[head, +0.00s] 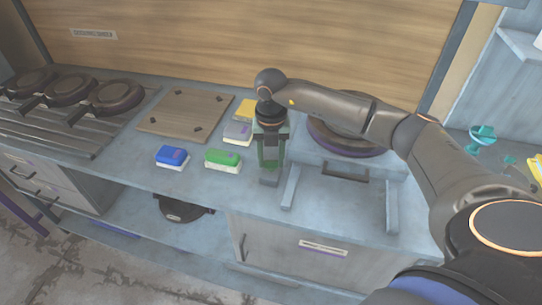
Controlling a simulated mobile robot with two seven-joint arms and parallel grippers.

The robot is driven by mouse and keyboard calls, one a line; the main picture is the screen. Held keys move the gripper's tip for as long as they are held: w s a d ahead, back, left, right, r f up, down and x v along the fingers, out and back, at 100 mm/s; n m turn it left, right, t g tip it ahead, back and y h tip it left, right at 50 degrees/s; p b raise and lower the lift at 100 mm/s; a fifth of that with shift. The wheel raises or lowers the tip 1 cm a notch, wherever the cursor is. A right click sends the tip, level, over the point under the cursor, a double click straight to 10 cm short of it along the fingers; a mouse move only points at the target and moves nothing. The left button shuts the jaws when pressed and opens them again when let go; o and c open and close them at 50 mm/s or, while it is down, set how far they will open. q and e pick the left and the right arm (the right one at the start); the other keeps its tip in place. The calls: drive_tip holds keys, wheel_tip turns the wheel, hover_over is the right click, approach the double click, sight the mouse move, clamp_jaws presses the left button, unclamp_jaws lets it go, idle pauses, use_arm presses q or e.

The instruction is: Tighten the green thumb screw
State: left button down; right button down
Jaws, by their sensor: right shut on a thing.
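My right gripper (269,172) reaches down over the counter, left of the press. The press (345,160) is a grey stand with legs, a dark handle in front and a round dark plate (345,138) on top, partly covered by my right arm. My left gripper is not in view.
Blue (172,156), green (222,160), grey (238,133) and yellow (246,109) blocks lie left of the gripper. Several dark round pans (70,92) sit at far left. The front counter strip is clear.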

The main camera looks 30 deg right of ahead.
sight(272, 161)
drive_tip(key=shift+m, duration=1.6)
drive_tip(key=shift+c, duration=1.8)
unclamp_jaws()
wheel_tip(272, 161, up, 12)
drive_tip(key=shift+r+b, duration=0.25)
drive_tip(key=shift+b, duration=0.1)
drive_tip(key=shift+s, duration=0.1)
